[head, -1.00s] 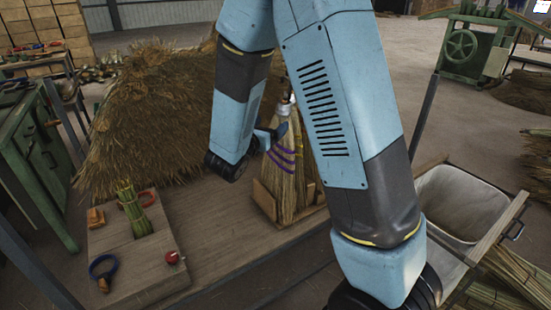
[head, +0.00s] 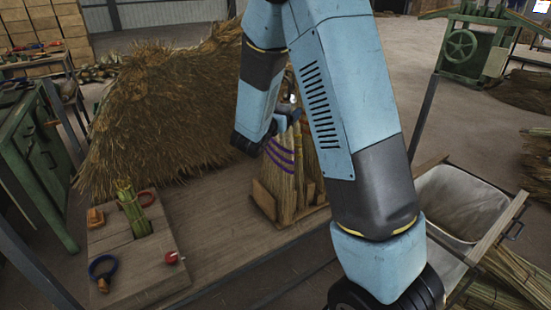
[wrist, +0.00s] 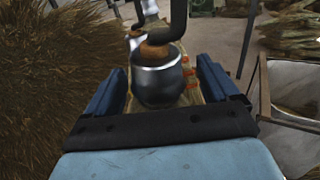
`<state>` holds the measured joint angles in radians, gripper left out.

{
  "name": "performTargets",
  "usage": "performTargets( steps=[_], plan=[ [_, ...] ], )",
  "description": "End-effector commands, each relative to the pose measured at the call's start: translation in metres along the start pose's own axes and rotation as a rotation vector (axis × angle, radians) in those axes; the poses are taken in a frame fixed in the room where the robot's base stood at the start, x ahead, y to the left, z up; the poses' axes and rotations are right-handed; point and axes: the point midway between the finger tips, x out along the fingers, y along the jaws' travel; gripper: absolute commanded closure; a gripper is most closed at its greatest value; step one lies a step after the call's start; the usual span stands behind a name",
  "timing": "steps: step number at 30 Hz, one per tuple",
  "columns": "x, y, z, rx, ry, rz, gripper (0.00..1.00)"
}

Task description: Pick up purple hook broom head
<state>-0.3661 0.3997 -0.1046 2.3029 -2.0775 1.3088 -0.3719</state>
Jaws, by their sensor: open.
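The broom head with purple bands (head: 280,160) stands upright in a wooden rack (head: 264,200) on the bench in the head view. Its top is partly hidden by my gripper (head: 284,120), which is at the top of the broom heads. In the wrist view my gripper (wrist: 160,76) is open, with one blue finger on each side of a shiny metal cap (wrist: 160,82) that has a brown top. A dark hook (wrist: 178,22) rises above the cap. No purple shows in the wrist view, so I cannot tell there which broom head this cap belongs to.
Other broom heads (head: 307,165) stand close behind in the rack. A large straw pile (head: 150,125) lies to the left. A board (head: 140,262) with a straw bundle and tools is front left. A lined bin (head: 460,205) is at the right.

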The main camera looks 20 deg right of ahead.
Motion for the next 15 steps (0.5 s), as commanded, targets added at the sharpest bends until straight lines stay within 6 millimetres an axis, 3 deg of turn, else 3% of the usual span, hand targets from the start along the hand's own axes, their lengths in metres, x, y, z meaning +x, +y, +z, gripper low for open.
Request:
performTargets(
  steps=[6, 15],
  plan=[
    [0.0006, 0.0003, 0.0000, 0.000, 0.000, 0.001, 0.13],
    [0.0002, 0.0004, 0.0000, 0.000, 0.000, 0.001, 0.42]
  ],
)
